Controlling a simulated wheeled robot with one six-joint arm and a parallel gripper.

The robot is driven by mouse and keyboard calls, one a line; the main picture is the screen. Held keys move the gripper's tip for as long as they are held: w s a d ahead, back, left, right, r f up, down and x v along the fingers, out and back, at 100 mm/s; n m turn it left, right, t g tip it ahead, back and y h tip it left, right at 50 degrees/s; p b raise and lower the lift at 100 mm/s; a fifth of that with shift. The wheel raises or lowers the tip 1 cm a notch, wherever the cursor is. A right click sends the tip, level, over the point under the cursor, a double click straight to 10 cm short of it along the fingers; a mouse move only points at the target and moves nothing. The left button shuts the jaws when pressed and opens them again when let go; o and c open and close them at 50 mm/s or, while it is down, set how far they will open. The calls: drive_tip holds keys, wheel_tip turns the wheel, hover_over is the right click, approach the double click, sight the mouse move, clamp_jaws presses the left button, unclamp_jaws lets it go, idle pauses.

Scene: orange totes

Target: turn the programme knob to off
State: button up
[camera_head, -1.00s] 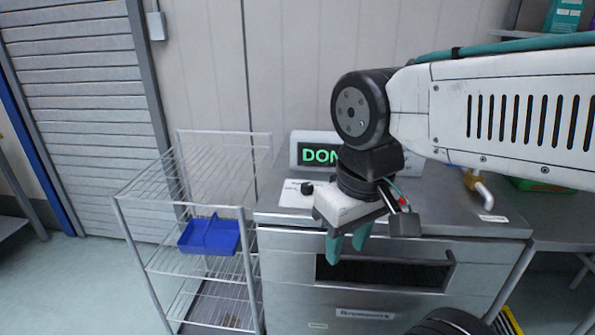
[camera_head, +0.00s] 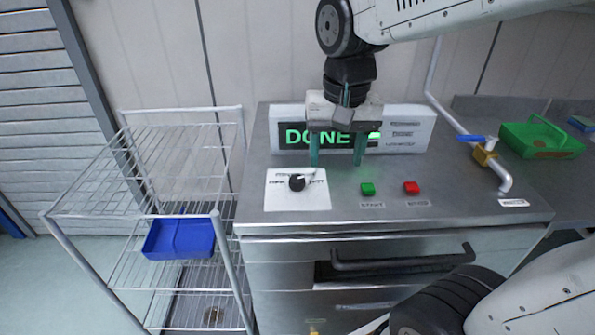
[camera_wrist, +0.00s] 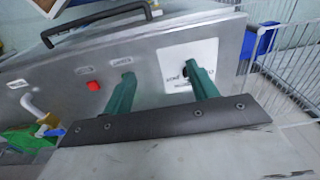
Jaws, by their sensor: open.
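The programme knob (camera_head: 297,182) is a small black dial with a light pointer line, on a white label plate (camera_head: 284,203) at the left of the steel machine top (camera_head: 330,209). The pointer seems to aim to the upper right; the label words are too small to read. My gripper (camera_head: 338,163) is open and empty, with two teal fingers pointing down above the machine, right of and behind the knob. In the wrist view the knob is mostly hidden behind one finger, on the white plate (camera_wrist: 172,60). The display (camera_head: 352,128) reads DONE in green.
A green button (camera_head: 367,188) and a red button (camera_head: 411,187) sit right of the knob. A black handle (camera_head: 400,262) crosses the machine's front. A tap (camera_head: 487,157) and green tote (camera_head: 540,138) are at right. A wire rack (camera_head: 150,180) with a blue tray (camera_head: 180,238) stands left.

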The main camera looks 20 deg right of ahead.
sight(297, 178)
drive_tip(key=w+f+m, duration=0.1)
drive_tip(key=w, duration=0.3)
drive_tip(key=w+a+f+m, duration=0.1)
drive_tip(key=w+f+m, duration=0.1)
drive_tip(key=w, duration=0.2)
drive_tip(key=w+f+m, duration=0.1)
drive_tip(key=w+f, duration=0.1)
drive_tip(key=w, duration=0.2)
drive_tip(key=shift+a+f+g, duration=0.2)
drive_tip(key=shift+a+g, duration=0.1)
drive_tip(key=shift+w+f+m, duration=0.25)
drive_tip(key=shift+w+m, duration=0.05)
wheel_tip(297, 178, down, 8)
drive_tip(key=shift+a+r, duration=0.1)
drive_tip(key=shift+r, duration=0.05)
drive_tip(key=shift+c, duration=0.4)
drive_tip(key=c, duration=0.9)
